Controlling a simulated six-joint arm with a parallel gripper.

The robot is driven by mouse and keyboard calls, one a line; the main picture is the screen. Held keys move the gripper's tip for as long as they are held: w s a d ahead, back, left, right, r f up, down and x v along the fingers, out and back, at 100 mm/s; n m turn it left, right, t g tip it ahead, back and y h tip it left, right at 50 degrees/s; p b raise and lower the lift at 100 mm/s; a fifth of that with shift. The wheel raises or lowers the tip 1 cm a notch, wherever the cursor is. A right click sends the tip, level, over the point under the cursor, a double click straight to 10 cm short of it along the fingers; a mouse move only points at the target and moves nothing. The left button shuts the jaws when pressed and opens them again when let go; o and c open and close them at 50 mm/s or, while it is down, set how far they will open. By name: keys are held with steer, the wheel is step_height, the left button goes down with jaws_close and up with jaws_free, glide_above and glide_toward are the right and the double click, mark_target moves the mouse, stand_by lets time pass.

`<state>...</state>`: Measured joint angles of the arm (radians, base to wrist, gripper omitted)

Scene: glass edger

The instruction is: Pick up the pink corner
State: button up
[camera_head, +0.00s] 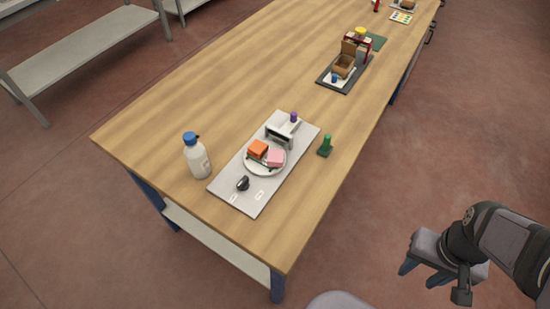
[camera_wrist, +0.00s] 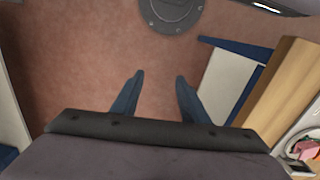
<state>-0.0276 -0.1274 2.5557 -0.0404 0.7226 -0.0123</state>
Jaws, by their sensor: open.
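The pink corner (camera_head: 275,157) is a small pink block on a round white plate (camera_head: 256,169), beside an orange block (camera_head: 257,149). The plate lies on a grey mat (camera_head: 225,187) near the near end of the wooden table. My gripper (camera_head: 421,275) is off the table, over the floor to the right, well apart from the pink corner. In the wrist view its two blue fingers (camera_wrist: 158,92) are spread with only floor between them. The pink corner also shows at the right edge of the wrist view (camera_wrist: 306,149), partly cut off.
A white bottle with a blue cap (camera_head: 197,157) stands left of the mat. A green piece (camera_head: 325,146) stands to its right. A grey-white stand (camera_head: 284,127) with a purple piece (camera_head: 294,117) is behind the plate, and a small black item (camera_head: 243,184) is in front.

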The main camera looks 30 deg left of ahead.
mark_target(275, 158)
steer(key=w+a+f+n+t+h+b, duration=0.2)
steer(key=w+a+n+t+h+b, duration=0.45)
steer(key=n, duration=1.35)
steer(key=w+a+n+t+y, duration=0.1)
steer(key=a+n+y, duration=0.1)
steer(key=a+n, duration=0.2)
steer(key=w+a+n+t+y, duration=0.1)
steer(key=a+n, duration=0.4)
steer(key=a, duration=0.5)
steer(key=w+a+r+n+t+y, duration=0.1)
steer(key=a+n+t+y, duration=0.2)
steer(key=a, duration=0.4)
steer(key=shift+w+a+n+t+y, duration=0.15)
steer(key=shift+w+n+t+y, duration=0.15)
steer(key=shift+n+y, duration=0.4)
steer(key=s+a+n+y, duration=0.2)
steer(key=a, duration=0.2)
steer(key=s+a+n+y, duration=0.1)
steer(key=s+a+n, duration=0.1)
steer(key=a, duration=0.2)
steer(key=s+a+r+n+y+b, duration=0.1)
steer(key=s+a+n+y, duration=0.1)
steer(key=a+n, duration=0.1)
steer(key=shift+s+a+y, duration=0.3)
steer(key=shift+a+y, duration=0.05)
steer(key=shift+a, duration=0.25)
steer(key=shift+p+x, duration=0.7)
steer(key=shift+x, duration=3)
steer(key=shift+f, duration=0.15)
steer(key=c, duration=0.8)
